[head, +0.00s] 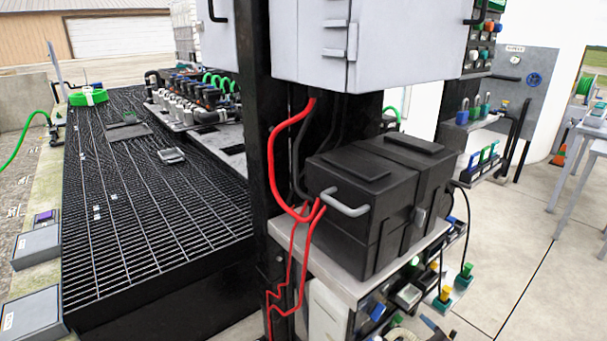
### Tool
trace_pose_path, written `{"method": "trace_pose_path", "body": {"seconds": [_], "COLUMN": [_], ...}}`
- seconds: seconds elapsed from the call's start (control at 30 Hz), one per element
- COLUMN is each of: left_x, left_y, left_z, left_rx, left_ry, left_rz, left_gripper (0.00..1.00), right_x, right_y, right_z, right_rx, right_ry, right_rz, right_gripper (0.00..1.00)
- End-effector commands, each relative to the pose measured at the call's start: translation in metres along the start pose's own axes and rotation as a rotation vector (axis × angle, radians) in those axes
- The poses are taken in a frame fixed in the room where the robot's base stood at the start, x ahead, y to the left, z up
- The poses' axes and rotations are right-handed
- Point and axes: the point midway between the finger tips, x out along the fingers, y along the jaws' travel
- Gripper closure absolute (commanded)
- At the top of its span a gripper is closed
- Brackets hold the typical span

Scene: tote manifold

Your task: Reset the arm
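Neither of my arms shows in the head view, and neither gripper can be seen. The task names no object other than the arm. A black lidded box (365,208) with a grey handle stands on a light shelf (287,238) at the centre right. Red cables (273,160) run down from a grey cabinet (365,45) to beside the box.
A black column (254,130) stands left of the box. A black grated platform (150,200) fills the left, with a manifold of valves (195,100) at its back. Grey boxes (37,245) line its left edge. Concrete floor (510,240) lies open at right.

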Motion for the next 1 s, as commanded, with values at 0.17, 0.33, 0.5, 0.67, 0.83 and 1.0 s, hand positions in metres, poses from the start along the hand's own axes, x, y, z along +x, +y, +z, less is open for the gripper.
{"method": "trace_pose_path", "body": {"seconds": [0.17,0.33,0.5,0.67,0.83,1.0], "left_x": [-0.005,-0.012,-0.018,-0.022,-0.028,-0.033], "left_y": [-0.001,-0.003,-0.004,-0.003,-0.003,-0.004], "left_z": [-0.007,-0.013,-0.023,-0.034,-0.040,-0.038], "left_rx": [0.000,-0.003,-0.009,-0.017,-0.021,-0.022], "left_ry": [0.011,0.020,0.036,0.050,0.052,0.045], "left_rz": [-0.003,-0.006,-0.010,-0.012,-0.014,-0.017], "left_gripper": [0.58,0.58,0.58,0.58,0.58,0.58], "right_x": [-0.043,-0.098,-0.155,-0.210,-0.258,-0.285], "right_y": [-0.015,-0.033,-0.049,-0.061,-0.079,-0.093], "right_z": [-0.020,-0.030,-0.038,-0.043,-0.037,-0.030], "right_rx": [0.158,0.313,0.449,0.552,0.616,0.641], "right_ry": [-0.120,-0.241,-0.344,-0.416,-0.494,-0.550], "right_rz": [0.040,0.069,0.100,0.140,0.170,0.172], "right_gripper": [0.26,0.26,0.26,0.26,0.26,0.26]}}
